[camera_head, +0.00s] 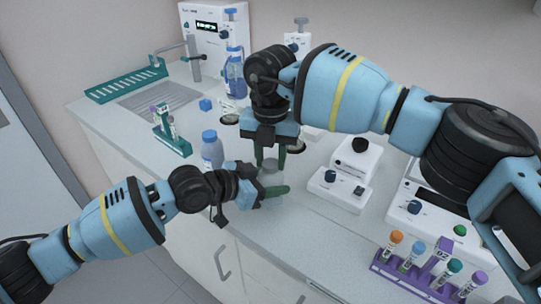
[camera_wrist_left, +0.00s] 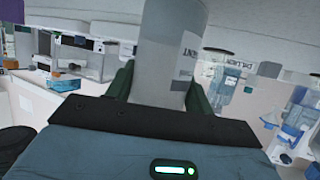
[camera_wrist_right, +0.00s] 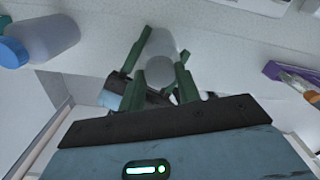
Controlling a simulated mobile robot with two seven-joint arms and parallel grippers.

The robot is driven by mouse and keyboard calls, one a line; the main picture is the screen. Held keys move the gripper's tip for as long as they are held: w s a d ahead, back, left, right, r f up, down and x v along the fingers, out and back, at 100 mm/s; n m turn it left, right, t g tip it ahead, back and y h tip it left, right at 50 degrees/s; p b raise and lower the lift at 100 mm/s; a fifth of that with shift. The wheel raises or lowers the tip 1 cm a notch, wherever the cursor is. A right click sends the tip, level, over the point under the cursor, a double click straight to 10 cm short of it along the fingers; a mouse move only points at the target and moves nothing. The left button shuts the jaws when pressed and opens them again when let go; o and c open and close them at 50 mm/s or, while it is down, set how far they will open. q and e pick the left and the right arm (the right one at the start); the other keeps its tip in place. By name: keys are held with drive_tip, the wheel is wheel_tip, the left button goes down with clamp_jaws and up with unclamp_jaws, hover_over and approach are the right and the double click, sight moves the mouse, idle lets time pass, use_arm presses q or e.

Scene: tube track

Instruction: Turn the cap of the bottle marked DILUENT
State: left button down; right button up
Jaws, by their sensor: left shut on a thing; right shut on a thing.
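A pale grey bottle (camera_head: 268,176) stands upright between my two grippers, near the counter's front edge. The left wrist view shows its body (camera_wrist_left: 172,50) close up, with a label partly hidden whose visible letters end in "NT". My left gripper (camera_head: 274,185) comes from the left, low down, and is shut around the bottle's body. My right gripper (camera_head: 270,159) points down from above and is shut on the grey cap (camera_wrist_right: 160,70), one green finger on each side. The fingers hide much of the bottle in the head view.
A blue-capped bottle (camera_head: 211,150) stands just left of my grippers. A teal tube rack (camera_head: 172,141) is behind it. A white device (camera_head: 345,182) stands to the right, and a purple rack (camera_head: 408,275) of capped tubes is at the front right.

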drive_tip(key=m, duration=0.6)
drive_tip(key=o, duration=0.9)
drive_tip(key=shift+o, duration=0.2)
drive_tip(key=shift+r, duration=0.1)
drive_tip(key=shift+r, duration=2.2)
drive_tip(key=shift+c, duration=0.4)
